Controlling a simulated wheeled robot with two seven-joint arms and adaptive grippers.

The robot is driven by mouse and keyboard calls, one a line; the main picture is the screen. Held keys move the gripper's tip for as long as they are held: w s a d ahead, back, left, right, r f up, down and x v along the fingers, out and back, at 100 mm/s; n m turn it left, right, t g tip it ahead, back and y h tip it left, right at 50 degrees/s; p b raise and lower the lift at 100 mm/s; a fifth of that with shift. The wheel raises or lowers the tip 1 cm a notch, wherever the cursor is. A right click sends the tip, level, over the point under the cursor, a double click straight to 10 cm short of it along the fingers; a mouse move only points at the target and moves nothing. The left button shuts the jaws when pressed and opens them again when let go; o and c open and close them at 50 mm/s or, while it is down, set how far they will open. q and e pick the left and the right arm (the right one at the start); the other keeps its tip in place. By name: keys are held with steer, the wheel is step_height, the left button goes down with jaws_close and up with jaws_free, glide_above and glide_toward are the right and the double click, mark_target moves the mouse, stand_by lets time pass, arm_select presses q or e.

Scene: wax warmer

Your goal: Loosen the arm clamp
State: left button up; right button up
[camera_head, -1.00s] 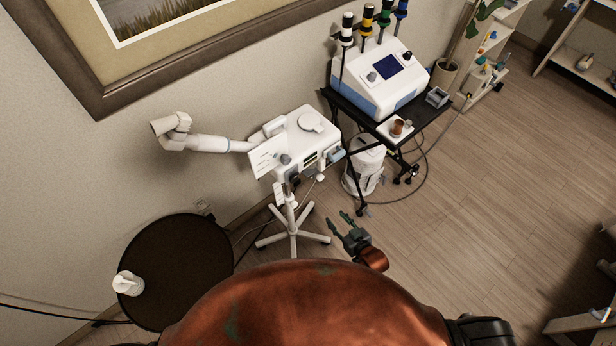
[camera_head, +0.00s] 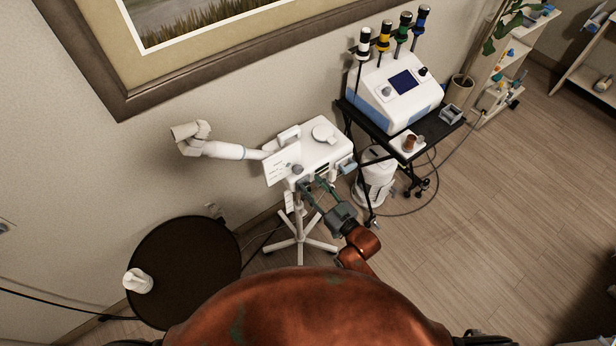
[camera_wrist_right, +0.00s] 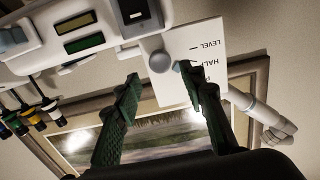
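A white boxy unit (camera_head: 322,150) stands on a wheeled stand, with a jointed white arm (camera_head: 222,150) reaching left from it. A white card marked with levels (camera_head: 279,168) hangs at its front left corner; it also shows in the wrist view (camera_wrist_right: 207,45). A round grey knob (camera_wrist_right: 160,62) sits by the card, and I cannot tell for certain that it is the arm clamp. My right gripper (camera_head: 316,186) is open at the unit's front. In the wrist view its green fingers (camera_wrist_right: 158,76) straddle the knob's line, with no visible grip on it. My left gripper is out of view.
A black cart (camera_head: 425,130) at right carries a white machine (camera_head: 395,90) with several coloured-top handpieces. A white canister (camera_head: 375,178) stands under it. A round dark table (camera_head: 190,265) with a white bottle (camera_head: 138,281) is at left. Floor at right is clear.

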mark_target(300, 172)
steer(key=shift+b+x, duration=1.3)
steer(key=shift+x, duration=1.3)
steer(key=shift+w, duration=0.1)
steer(key=shift+a+p, duration=0.15)
steer(key=shift+p, duration=0.15)
steer(key=shift+c, duration=0.2)
steer(key=c, duration=0.8)
steer(key=n, duration=0.5)
steer(key=shift+f+n, duration=0.1)
steer(key=shift+n, duration=0.2)
steer(key=n, duration=0.4)
steer(key=shift+f+n+b, duration=0.15)
steer(key=shift+n+b, duration=0.2)
steer(key=shift+n, duration=0.05)
steer(key=o, duration=0.8)
